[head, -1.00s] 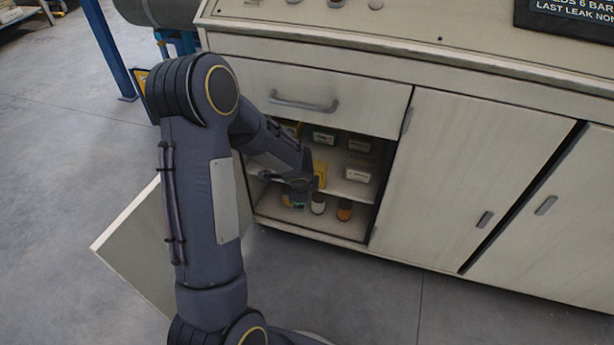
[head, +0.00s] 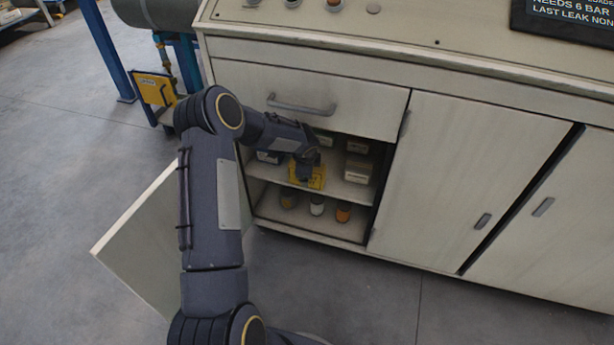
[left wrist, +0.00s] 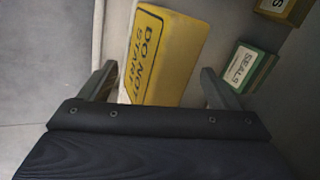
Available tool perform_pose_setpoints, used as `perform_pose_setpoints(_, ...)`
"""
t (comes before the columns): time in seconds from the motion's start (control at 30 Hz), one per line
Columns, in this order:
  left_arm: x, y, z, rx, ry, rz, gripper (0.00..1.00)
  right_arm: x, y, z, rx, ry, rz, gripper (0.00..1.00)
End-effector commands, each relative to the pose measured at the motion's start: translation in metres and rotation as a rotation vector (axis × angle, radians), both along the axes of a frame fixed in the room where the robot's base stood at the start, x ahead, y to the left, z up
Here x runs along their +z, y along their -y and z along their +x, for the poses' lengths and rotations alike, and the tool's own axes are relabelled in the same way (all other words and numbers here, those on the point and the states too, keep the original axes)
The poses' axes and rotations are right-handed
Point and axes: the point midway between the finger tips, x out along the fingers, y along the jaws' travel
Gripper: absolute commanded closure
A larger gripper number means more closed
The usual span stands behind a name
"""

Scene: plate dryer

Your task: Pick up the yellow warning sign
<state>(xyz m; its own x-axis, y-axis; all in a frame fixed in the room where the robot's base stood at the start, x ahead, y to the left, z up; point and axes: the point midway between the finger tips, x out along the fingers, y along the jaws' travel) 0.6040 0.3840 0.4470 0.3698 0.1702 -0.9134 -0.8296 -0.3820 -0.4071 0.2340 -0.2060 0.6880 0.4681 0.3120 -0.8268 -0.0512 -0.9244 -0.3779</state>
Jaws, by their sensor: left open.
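The yellow warning sign (left wrist: 172,52), with black "DO NOT START" lettering, fills the upper middle of the left wrist view. In the head view the sign (head: 318,178) is on the upper shelf of the open cabinet, partly hidden by my left gripper (head: 304,172). My left gripper (left wrist: 157,72) is open, one finger on each side of the sign's near end. I cannot tell whether either finger touches it. My right gripper is not in view.
A green-and-white "SEALS" box (left wrist: 244,68) lies close right of the right finger. Several jars, including an orange one (head: 343,212), stand on the lower shelf. The open cabinet door (head: 150,235) is at the left; a drawer (head: 305,98) is above.

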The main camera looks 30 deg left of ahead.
Motion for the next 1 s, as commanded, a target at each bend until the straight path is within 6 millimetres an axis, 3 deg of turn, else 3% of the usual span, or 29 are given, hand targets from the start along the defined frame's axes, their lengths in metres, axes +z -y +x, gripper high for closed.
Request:
perform_pose_setpoints(0.1, -0.011, -0.0018, 0.0041, 0.0, 0.0, 0.0, 0.17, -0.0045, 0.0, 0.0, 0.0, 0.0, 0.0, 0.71)
perform_pose_setpoints(0.37, -0.0115, -0.0024, 0.0049, 0.0, 0.001, 0.0, 0.17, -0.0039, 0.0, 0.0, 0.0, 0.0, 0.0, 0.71)
perform_pose_setpoints(0.9, -0.0123, -0.0022, 0.0042, 0.0, -0.001, 0.0, 0.87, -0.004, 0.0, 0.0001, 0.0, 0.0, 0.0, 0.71)
perform_pose_setpoints(1.0, -0.012, -0.0022, 0.0044, 0.0, 0.0, 0.001, 0.87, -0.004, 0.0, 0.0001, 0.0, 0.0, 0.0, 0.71)
